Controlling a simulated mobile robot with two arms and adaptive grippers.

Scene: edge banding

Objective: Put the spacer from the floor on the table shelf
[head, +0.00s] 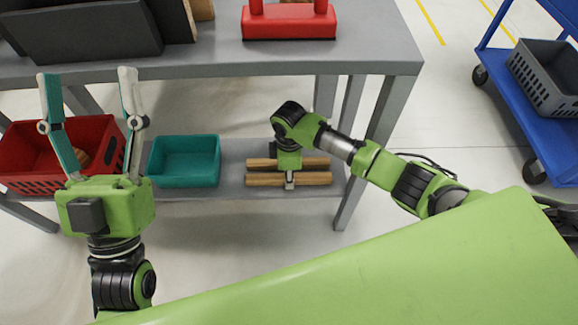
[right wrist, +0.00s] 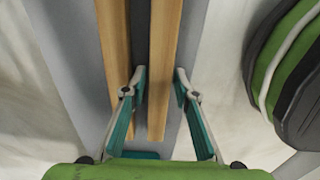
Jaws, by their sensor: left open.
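Two long wooden spacers lie side by side on the grey lower shelf (head: 232,183) of the table: a front one (head: 262,180) and a back one (head: 318,162). My right gripper (head: 290,183) points down over the front spacer. In the right wrist view its fingers (right wrist: 160,78) stand close on either side of that spacer (right wrist: 163,45), with the other spacer (right wrist: 115,40) outside the left finger. I cannot tell whether they press on the wood. My left gripper (head: 83,73) is open and empty, raised in front of the table.
On the lower shelf stand a teal bin (head: 185,162) and a red crate (head: 100,135). The tabletop (head: 220,55) above holds dark panels (head: 80,32) and a red object (head: 289,25). A blue cart (head: 545,110) with a grey crate (head: 548,75) stands at the right.

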